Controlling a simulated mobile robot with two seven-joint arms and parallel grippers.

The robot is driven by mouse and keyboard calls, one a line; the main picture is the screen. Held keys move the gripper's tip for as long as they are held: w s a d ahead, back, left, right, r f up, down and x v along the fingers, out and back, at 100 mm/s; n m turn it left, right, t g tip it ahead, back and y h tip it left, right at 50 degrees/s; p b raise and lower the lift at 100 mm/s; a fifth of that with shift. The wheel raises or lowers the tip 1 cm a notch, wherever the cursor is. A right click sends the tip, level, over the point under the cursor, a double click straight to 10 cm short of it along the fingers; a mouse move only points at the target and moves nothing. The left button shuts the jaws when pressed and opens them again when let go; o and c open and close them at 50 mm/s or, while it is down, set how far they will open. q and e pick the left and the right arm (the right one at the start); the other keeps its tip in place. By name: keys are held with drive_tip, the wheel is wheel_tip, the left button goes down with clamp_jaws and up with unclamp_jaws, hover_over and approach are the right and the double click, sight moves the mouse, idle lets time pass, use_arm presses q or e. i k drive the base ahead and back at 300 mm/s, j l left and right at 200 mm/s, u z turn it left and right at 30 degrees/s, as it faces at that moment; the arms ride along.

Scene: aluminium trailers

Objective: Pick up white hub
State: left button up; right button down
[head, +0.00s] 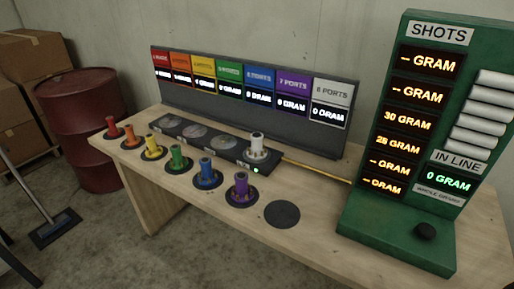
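The white hub (256,147) stands upright at the right end of a dark, low strip (200,136) on the wooden table. A small green light shows on the strip just below it. In a row in front stand a red hub (112,127), an orange hub (130,137), a yellow hub (152,148), a green hub (178,158), a blue hub (207,173) and a purple hub (241,187), each on a dark round pad. An empty dark round pad (282,214) lies right of the purple hub. Neither of my grippers is in view.
A coloured display panel (250,110) stands along the back of the table (330,235). A green SHOTS stand (405,140) with white cylinders and a black knob (426,231) takes up the right end. A yellow cable (315,168) runs between strip and stand. A red barrel (85,130) and boxes (35,65) are at left.

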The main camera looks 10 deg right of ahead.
sight(256, 152)
drive_tip(key=i+j, duration=1.15)
drive_tip(key=j+z, duration=0.15)
drive_tip(key=z, duration=2.4)
drive_tip(key=i+j, duration=0.05)
drive_tip(key=j, duration=0.05)
